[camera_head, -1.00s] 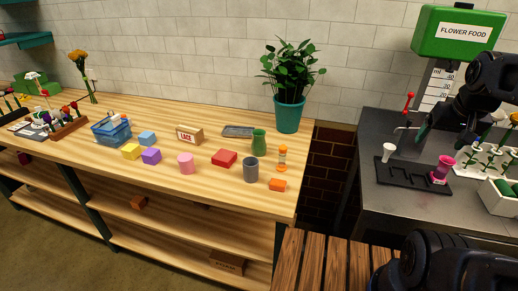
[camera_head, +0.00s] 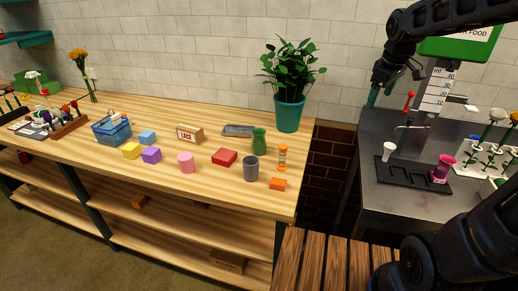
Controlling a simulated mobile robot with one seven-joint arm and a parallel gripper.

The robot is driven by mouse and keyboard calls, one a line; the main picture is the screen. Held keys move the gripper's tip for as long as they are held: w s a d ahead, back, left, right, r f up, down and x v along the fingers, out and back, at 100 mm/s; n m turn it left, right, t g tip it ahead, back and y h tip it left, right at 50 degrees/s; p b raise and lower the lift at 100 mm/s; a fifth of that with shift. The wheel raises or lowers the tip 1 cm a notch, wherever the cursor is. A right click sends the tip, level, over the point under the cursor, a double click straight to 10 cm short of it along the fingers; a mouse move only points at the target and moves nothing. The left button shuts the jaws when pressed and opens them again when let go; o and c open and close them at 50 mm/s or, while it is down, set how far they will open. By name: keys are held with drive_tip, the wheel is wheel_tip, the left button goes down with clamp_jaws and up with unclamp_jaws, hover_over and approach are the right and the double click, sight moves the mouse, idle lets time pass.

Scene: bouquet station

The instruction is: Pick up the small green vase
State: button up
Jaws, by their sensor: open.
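The small green vase (camera_head: 259,142) stands upright near the right end of the wooden bench (camera_head: 215,203). A grey cup (camera_head: 251,169) stands in front of it and an orange bottle (camera_head: 283,157) stands to its right. My gripper (camera_head: 378,92) hangs from my arm at the upper right, between the potted plant and the flower food dispenser. It is well apart from the vase, higher and to the right. The gripper is open and I see nothing in it.
A leafy plant in a teal pot (camera_head: 289,114) stands behind the vase. A red block (camera_head: 224,158), a dark tray (camera_head: 239,130), an orange block (camera_head: 278,184) and a pink cup (camera_head: 186,162) are nearby. A gap separates the bench from the grey counter (camera_head: 371,140) with the dispenser (camera_head: 461,45).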

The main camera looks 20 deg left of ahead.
drive_tip(key=w+a+f+n, duration=0.2)
drive_tip(key=w+a+n, duration=0.3)
drive_tip(key=a, duration=0.5)
drive_tip(key=n+g, duration=0.3)
drive_tip(key=n, duration=0.9)
approach(259, 136)
drive_tip(key=w+a+f, duration=0.1)
drive_tip(key=w+f, duration=0.1)
drive_tip(key=w, duration=0.1)
drive_tip(key=f, duration=0.9)
drive_tip(key=shift+s+a+f, duration=0.1)
drive_tip(key=shift+s+f, duration=0.2)
drive_tip(key=shift+f, duration=0.05)
drive_tip(key=shift+c, duration=0.2)
clamp_jaws()
